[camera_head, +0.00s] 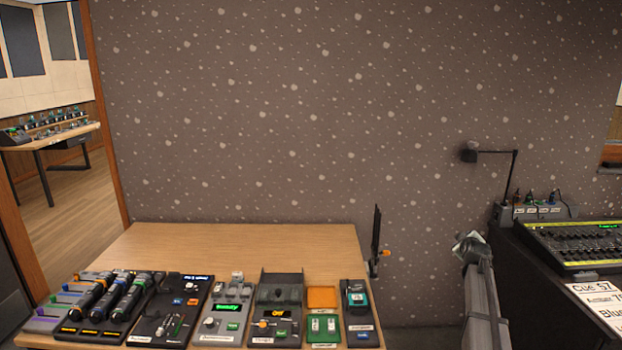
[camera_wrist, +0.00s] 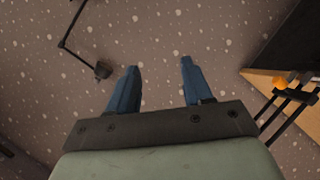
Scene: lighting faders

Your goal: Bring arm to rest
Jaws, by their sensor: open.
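My gripper (camera_wrist: 158,85) shows in the wrist view with two blue fingers set wide apart. Nothing is between the fingers, and the patterned wall (camera_wrist: 160,40) lies beyond them. In the head view, a grey jointed form (camera_head: 484,295) that looks like my arm rises at the lower right, between the wooden table (camera_head: 240,240) and the black console desk. The fingers cannot be made out clearly there. No contact between my gripper and anything else shows.
Several control modules, including a fader unit (camera_head: 105,300), line the table's front edge. A thin dark upright panel (camera_head: 376,235) stands at its right edge. A mixing console (camera_head: 580,242) and a lamp (camera_head: 468,153) are at right. The table's back half is clear.

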